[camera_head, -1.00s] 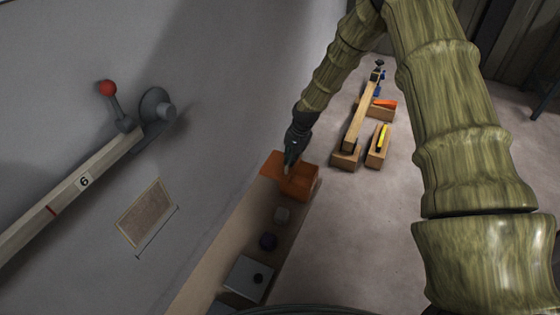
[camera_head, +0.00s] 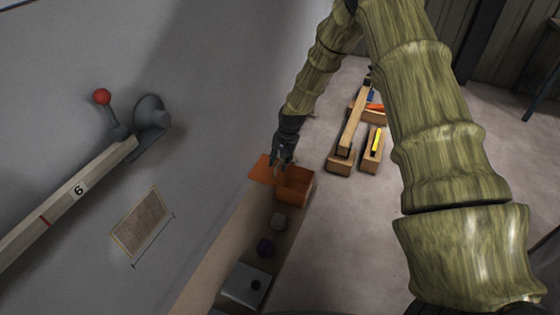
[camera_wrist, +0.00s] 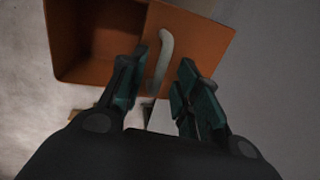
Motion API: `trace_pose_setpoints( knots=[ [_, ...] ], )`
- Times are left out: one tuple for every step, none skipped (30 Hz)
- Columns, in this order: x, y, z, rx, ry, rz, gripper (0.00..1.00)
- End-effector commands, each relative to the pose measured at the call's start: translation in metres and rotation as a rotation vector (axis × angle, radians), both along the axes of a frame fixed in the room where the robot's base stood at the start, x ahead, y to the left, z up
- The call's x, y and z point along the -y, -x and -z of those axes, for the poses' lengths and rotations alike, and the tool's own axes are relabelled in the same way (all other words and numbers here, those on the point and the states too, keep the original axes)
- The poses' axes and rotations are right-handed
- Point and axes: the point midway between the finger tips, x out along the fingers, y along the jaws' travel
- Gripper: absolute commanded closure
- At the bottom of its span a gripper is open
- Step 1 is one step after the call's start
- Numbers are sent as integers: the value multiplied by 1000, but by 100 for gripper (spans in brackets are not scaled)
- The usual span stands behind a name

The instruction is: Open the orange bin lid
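The orange bin (camera_head: 297,188) stands on the strip beside the wall in the head view, with its inside showing. Its orange lid (camera_head: 262,170) is swung open toward the wall. In the wrist view the open bin (camera_wrist: 62,25) is at the upper left, and the lid (camera_wrist: 205,40) lies beside it on the right with a pale curved handle (camera_wrist: 165,55). My gripper (camera_head: 283,160) is just above the lid. In the wrist view its fingers (camera_wrist: 164,62) are apart, with the handle between them, nearer the left finger. I cannot tell whether they touch it.
Wooden blocks with a long beam (camera_head: 353,122) stand on the floor to the right. A red-knobbed lever (camera_head: 102,97) is on the wall.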

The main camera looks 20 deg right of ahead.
Motion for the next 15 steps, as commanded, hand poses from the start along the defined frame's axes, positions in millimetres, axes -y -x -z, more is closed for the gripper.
trace_pose_setpoints(
  knots=[
    [0, 0, -1, 0, 0, 0, 68],
    [0, 0, -2, 0, 0, 0, 68],
    [0, 0, -4, 0, 0, 0, 68],
    [0, 0, -5, 0, 0, -1, 68],
    [1, 1, -8, 0, 0, 0, 68],
    [1, 1, -11, 0, 0, 0, 68],
    [2, 2, -15, 0, 0, 0, 68],
    [2, 2, -19, 1, 0, 0, 68],
    [3, 2, -24, 1, 0, 0, 68],
    [4, 3, -28, 1, 0, 0, 68],
    [4, 4, -33, 1, 0, 0, 68],
    [5, 5, -39, 2, -1, 0, 68],
    [6, 5, -44, 2, -1, 0, 68],
    [6, 6, -48, 2, 0, -1, 68],
    [7, 7, -55, 2, 0, -1, 68]
  ],
)
